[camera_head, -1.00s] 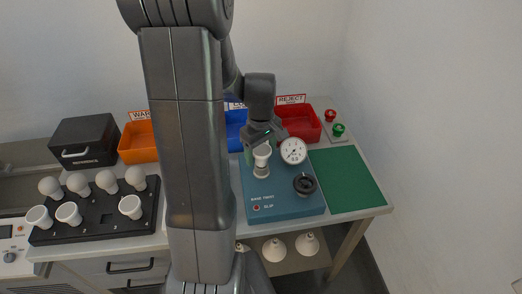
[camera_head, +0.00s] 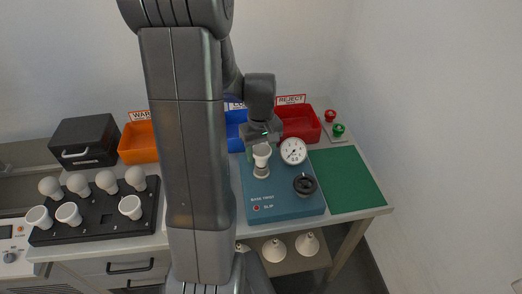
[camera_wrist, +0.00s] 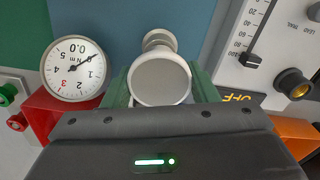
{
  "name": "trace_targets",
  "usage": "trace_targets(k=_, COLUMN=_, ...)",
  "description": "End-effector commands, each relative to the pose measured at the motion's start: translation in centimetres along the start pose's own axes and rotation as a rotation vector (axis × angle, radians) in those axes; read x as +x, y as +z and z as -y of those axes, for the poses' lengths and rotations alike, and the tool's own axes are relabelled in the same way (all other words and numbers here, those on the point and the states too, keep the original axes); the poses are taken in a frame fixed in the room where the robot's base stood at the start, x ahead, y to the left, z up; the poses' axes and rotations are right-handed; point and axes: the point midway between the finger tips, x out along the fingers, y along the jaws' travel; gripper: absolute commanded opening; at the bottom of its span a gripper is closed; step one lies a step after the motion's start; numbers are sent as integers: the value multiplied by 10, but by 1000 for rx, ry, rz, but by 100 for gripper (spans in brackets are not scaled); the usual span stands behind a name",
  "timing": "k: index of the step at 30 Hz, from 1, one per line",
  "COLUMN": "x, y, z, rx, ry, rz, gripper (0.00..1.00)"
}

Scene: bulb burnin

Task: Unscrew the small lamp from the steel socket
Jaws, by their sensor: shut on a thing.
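The small white lamp (camera_head: 262,161) stands upright at the steel socket (camera_head: 261,172) on the blue torque unit. My gripper (camera_head: 261,144) is over it, shut on the lamp from above. In the wrist view the lamp (camera_wrist: 160,83) shows as a round pale end between the green fingers of my gripper (camera_wrist: 160,92). Part of the socket (camera_wrist: 159,39) shows beyond it. I cannot tell how far the lamp's thread sits in the socket.
A round dial gauge (camera_head: 293,151) and a black knob (camera_head: 305,184) stand close on the right. Red (camera_head: 301,124) and blue (camera_head: 235,130) bins are behind. A black rack (camera_head: 100,219) with several lamps is at left. The green mat (camera_head: 346,178) is clear.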

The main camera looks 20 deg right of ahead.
Motion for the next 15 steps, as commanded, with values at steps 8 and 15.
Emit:
trace_targets(k=8, x=0, y=1, z=0, rx=-251, ry=0, rz=1, gripper=30)
trace_targets(k=15, x=0, y=2, z=1, rx=-519, ry=-1, rz=1, gripper=30)
